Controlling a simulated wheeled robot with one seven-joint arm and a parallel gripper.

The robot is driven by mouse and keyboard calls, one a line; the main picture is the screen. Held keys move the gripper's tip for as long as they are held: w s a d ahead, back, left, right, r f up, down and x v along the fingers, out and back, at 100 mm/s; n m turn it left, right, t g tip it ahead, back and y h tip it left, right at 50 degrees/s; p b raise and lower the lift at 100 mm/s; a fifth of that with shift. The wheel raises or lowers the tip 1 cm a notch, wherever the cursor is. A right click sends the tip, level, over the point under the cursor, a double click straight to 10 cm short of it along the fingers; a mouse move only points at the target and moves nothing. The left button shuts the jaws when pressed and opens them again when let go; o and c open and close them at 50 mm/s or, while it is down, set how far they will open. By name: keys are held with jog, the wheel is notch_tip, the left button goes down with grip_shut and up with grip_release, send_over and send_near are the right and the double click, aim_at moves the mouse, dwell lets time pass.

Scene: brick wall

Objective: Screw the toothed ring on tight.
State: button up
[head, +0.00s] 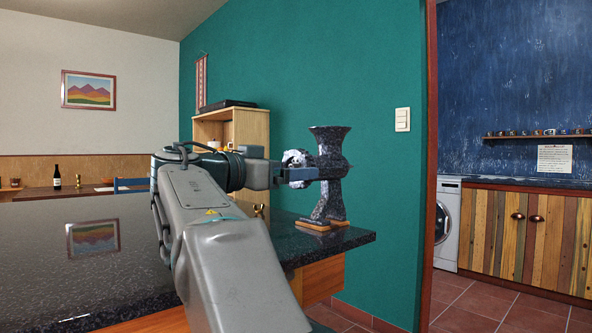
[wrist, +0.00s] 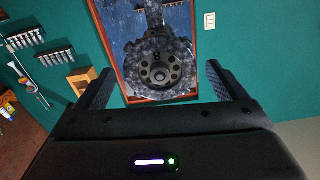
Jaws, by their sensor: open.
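A dark speckled stand (head: 328,202) rises near the right end of the countertop, flared at its top. The toothed ring (wrist: 184,52) is speckled grey with a lobed edge and sits around a round dark hub (wrist: 159,72) with several holes. In the head view a pale, lumpy edge of the ring (head: 297,157) shows above my gripper (head: 304,174), which partly covers it. In the wrist view my gripper (wrist: 160,88) is open, one finger on each side of the ring, with visible gaps. I cannot tell how far the ring is screwed on.
The dark countertop (head: 95,260) is mostly bare, and its right edge lies just past the stand. A green wall (head: 380,60) stands behind. A wooden shelf (head: 250,128) is behind my arm. Open floor (head: 480,300) lies to the right.

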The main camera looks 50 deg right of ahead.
jog(key=shift+w+a, duration=0.15)
jog(key=shift+a, duration=1.15)
jog(key=shift+w+a, duration=0.15)
jog(key=shift+a, duration=1.15)
